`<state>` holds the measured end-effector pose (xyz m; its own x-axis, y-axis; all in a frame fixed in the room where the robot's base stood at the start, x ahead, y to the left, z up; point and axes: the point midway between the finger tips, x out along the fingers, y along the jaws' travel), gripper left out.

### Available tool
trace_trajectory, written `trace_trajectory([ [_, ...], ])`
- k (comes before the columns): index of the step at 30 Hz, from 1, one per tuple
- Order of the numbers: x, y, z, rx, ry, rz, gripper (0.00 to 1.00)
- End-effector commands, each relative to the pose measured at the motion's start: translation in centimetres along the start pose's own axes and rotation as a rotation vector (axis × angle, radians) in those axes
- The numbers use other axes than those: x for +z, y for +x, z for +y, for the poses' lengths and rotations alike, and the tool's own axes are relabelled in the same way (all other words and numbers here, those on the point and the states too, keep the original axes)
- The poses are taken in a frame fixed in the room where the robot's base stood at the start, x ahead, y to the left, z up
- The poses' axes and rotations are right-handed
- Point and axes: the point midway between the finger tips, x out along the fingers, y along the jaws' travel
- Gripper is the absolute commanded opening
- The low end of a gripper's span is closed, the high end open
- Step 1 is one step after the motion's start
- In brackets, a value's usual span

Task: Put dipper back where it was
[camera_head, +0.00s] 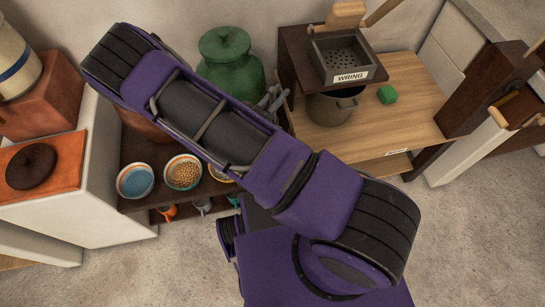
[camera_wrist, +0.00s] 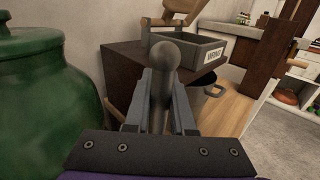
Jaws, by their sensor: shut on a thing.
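My gripper (camera_wrist: 160,95) is shut on the dipper (camera_wrist: 164,55), a grey rod with a rounded knob on its end, seen between the fingers in the wrist view. The rest of the dipper is hidden. In the head view my gripper (camera_head: 272,98) is small and partly behind my arm, between a green lidded jar (camera_head: 226,68) and a dark wooden stand. The jar (camera_wrist: 42,95) fills the left of the wrist view, close beside the gripper.
A grey perforated tray labelled WRING (camera_head: 345,55) sits on the dark stand (camera_head: 296,58). A metal pot (camera_head: 334,106) stands beneath it on a wooden counter (camera_head: 400,95), with a green block (camera_head: 387,95) nearby. Several bowls (camera_head: 136,181) stand on a dark shelf at left.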

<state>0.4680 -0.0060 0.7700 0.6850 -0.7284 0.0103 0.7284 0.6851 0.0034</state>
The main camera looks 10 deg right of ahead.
Motion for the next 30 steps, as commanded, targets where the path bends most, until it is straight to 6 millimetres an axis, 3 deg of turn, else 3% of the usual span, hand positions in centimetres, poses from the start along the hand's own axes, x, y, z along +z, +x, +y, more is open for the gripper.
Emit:
trace_trajectory([
  [1,-2.3,-0.4,-0.5,-0.039,-0.002,0.007,0.00],
  [12,-9.5,-1.4,-1.8,-0.130,-0.004,0.022,0.00],
  [27,-15.0,-1.4,-1.8,-0.127,-0.003,0.021,0.00],
  [30,-15.1,-1.4,-1.7,-0.127,-0.002,0.021,0.00],
])
